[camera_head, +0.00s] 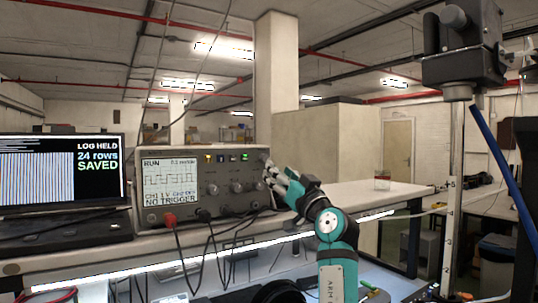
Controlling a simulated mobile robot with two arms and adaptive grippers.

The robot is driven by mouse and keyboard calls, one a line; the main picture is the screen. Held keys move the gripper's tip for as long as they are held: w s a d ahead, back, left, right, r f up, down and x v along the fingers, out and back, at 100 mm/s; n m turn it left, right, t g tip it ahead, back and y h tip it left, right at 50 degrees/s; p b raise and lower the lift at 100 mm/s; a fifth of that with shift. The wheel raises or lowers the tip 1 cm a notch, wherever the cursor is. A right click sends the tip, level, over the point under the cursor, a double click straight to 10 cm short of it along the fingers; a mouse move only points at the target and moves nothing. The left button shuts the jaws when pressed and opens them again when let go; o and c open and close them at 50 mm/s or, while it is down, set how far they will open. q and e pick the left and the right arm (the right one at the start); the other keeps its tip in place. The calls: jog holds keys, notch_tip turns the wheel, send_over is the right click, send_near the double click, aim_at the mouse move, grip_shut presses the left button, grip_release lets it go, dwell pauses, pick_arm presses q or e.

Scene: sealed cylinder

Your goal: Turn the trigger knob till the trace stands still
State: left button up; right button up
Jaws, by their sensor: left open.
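The oscilloscope (185,213) stands on the bench. Its screen (168,183) shows a square-wave trace with the words RUN and NO TRIGGER. Two grey knobs show on its panel, a left one (211,188) and one to its right (239,187). No label that marks the trigger knob can be read.
A laptop (60,180) at the left reads LOG HELD, 24 rows SAVED. Red and black leads (176,250) hang from the oscilloscope's front over the bench edge. A small clear container (382,181) stands on the bench at the right, with free bench top around it.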

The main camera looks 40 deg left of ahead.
aim_at(267, 158)
pick_arm(q)
jog(key=p+x, duration=0.2)
jog(key=x, duration=0.3)
jog(key=shift+w+a+r, duration=0.1)
jog(key=shift+a+r, duration=0.15)
jog(key=shift+a, duration=0.05)
jog(key=shift+w+a, duration=0.1)
jog(key=shift+a, duration=0.25)
pick_arm(e)
jog(key=r, duration=0.1)
jog(key=a+r, duration=0.1)
jog(key=shift+r, duration=0.3)
pick_arm(q)
grip_shut()
pick_arm(e)
jog(key=shift+w+d, duration=0.1)
jog(key=shift+d, duration=0.2)
